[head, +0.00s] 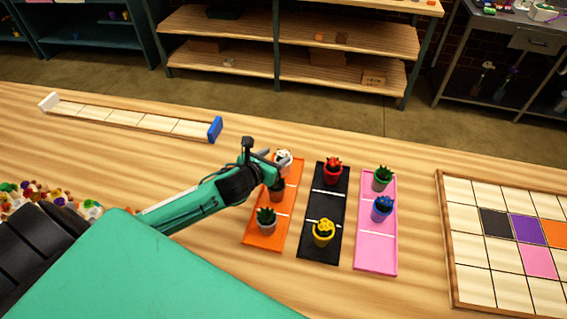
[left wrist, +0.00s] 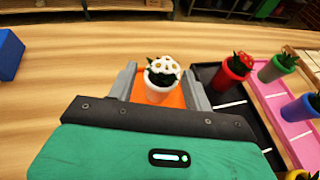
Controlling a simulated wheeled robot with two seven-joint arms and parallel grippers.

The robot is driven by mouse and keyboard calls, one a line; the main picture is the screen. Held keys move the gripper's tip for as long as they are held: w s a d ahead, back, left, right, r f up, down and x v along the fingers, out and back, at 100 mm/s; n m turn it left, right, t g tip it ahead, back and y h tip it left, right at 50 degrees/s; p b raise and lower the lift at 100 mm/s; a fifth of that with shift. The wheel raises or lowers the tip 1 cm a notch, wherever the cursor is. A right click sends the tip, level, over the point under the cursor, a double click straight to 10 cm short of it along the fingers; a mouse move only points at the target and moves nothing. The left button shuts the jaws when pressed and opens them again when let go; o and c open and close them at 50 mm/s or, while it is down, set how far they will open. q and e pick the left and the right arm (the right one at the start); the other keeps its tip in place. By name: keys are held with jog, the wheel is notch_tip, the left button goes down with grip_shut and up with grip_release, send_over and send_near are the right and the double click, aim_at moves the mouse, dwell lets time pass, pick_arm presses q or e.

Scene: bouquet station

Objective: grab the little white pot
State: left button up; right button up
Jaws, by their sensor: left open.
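The little white pot (left wrist: 158,93) holds a dark plant with white flowers. It stands upright at the far end of the orange tray (head: 262,239). In the head view, the white pot's flowered top (head: 283,156) shows just beyond my left gripper (head: 272,162), which partly hides it. In the left wrist view, the open fingers of my left gripper (left wrist: 160,88) lie on either side of the pot, with a visible gap at each side. My right gripper is not in view.
The black tray (head: 322,208) has red and yellow pots, the pink tray (head: 376,250) green and blue ones. A tile grid (head: 490,268) lies right. The wooden table behind the trays is clear.

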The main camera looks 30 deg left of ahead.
aim_at(282, 154)
pick_arm(q)
jog(key=p+x, duration=0.1)
jog(key=x, duration=0.3)
jog(key=shift+d+f+p, duration=0.1)
jog(key=shift+d+p, duration=0.3)
jog(key=shift+w+f, duration=0.25)
jog(key=shift+w, duration=0.2)
grip_shut()
